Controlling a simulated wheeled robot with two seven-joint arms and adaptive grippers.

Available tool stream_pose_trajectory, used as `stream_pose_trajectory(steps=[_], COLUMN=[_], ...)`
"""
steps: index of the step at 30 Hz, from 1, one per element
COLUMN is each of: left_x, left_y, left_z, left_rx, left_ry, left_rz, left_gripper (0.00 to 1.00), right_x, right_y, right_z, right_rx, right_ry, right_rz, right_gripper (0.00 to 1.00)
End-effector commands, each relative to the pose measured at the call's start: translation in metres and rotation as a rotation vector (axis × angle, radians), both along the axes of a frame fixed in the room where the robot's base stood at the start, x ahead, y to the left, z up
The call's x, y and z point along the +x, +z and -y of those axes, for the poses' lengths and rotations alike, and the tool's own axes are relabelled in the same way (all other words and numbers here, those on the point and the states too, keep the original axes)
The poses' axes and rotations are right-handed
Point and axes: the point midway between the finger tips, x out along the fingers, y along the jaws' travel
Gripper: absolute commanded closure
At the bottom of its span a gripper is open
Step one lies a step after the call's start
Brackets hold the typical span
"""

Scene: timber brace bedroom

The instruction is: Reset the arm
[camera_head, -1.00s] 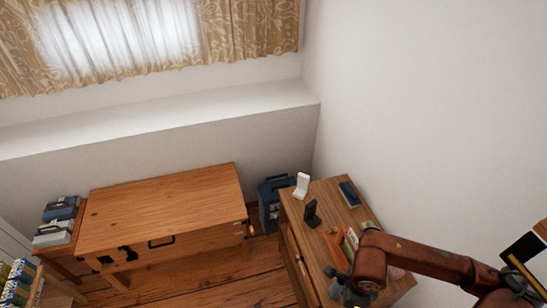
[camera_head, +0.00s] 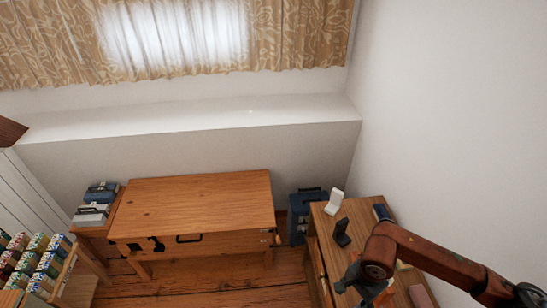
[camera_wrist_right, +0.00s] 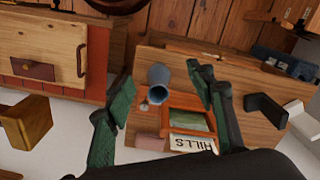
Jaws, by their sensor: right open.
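My right arm comes in from the right in the head view, over the wooden dresser (camera_head: 357,213). My right gripper (camera_head: 348,284) is at its end, low in the picture. In the right wrist view its two green-padded fingers (camera_wrist_right: 160,80) are spread wide apart with nothing held between them. A grey-blue cup (camera_wrist_right: 158,77), a brown-framed picture (camera_wrist_right: 190,122) and a white card reading "HILLS" (camera_wrist_right: 192,144) show beyond and between the fingers on the dresser top. My left gripper is not in view.
A white stand (camera_head: 334,201) and a black stand (camera_head: 342,232) are on the dresser. A blue case (camera_head: 304,213) stands between the dresser and a wooden chest (camera_head: 200,205). The wooden floor in front is clear.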

Motion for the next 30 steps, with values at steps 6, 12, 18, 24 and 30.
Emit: stream_pose_trajectory(steps=[6,12,18,24,30], left_x=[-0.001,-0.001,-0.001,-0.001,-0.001], left_y=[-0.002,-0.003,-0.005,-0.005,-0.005], left_z=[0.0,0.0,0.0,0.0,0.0], left_rx=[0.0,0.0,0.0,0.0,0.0], left_ry=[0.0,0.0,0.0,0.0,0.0], left_rz=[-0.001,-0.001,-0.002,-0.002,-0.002], left_gripper=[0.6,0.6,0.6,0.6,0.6], right_x=[0.02,0.037,0.051,0.06,0.063], right_y=[0.007,0.014,0.021,0.026,0.027], right_z=[-0.008,-0.014,-0.02,-0.024,-0.025], right_rx=[0.001,-0.001,-0.003,-0.006,-0.007], right_ry=[0.222,0.426,0.614,0.734,0.772], right_rz=[0.006,0.01,0.012,0.014,0.013], right_gripper=[0.5,0.5,0.5,0.5,0.5])
